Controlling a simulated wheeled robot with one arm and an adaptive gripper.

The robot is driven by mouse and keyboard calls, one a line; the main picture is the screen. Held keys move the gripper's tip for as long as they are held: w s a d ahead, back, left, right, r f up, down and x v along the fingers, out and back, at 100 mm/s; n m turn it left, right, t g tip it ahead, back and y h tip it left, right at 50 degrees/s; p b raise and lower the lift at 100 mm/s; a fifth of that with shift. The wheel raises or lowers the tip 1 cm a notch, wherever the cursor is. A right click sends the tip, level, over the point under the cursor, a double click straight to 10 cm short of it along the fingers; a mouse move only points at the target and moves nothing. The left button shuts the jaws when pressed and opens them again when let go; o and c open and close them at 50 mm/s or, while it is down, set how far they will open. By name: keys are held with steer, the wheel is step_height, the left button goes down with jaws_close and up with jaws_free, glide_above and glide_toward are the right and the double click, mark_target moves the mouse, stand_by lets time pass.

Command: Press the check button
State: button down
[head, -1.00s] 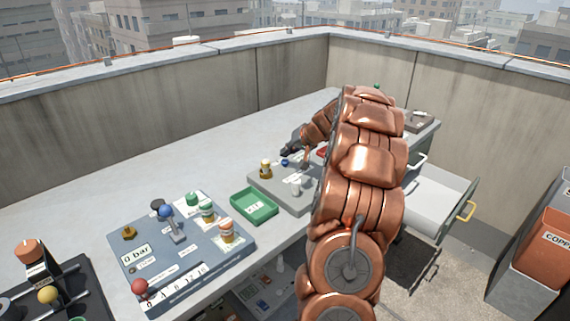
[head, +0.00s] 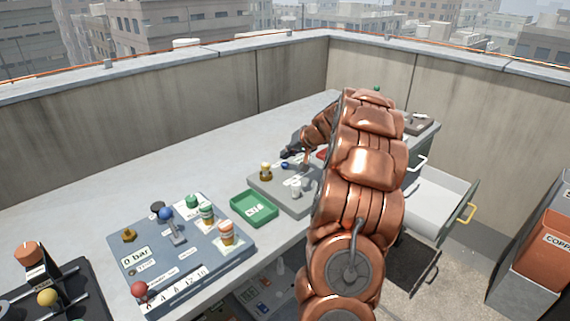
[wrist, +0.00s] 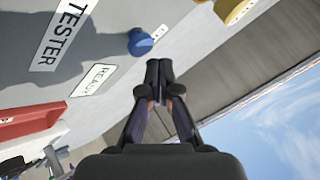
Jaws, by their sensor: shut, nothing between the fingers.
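The grey tester panel (wrist: 105,20) carries the labels "TESTER" (wrist: 65,32) and "READY" (wrist: 94,79) in the wrist view. A round blue button (wrist: 140,43) stands out from it, with a small white label beside it. No readable label names it the check button. My gripper (wrist: 158,68) is shut and empty, its fingertips close to the blue button, appearing just apart from it. In the head view my gripper (head: 290,153) is small and dark, just above the blue button (head: 285,165) on the grey block (head: 268,190). My arm hides part of that block.
A brass knob (head: 265,170) stands left of the blue button and shows as a yellow part (wrist: 236,8) in the wrist view. A red part (wrist: 30,121) is at left there. A green tray (head: 252,221) and a blue-grey gauge panel (head: 150,285) lie nearer. An open drawer (head: 433,203) is right.

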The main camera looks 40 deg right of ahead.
mark_target(286, 163)
steer(key=shift+f, duration=0.15)
steer(key=shift+f+b, duration=0.3)
steer(key=shift+b, duration=0.25)
steer(key=shift+f+b, duration=0.55)
steer(key=shift+f, duration=0.05)
stand_by(1.1)
stand_by(0.3)
steer(key=shift+r+p, duration=0.4)
steer(key=shift+r, duration=0.65)
steer(key=shift+r+p, duration=1)
steer(key=shift+r, duration=1.55)
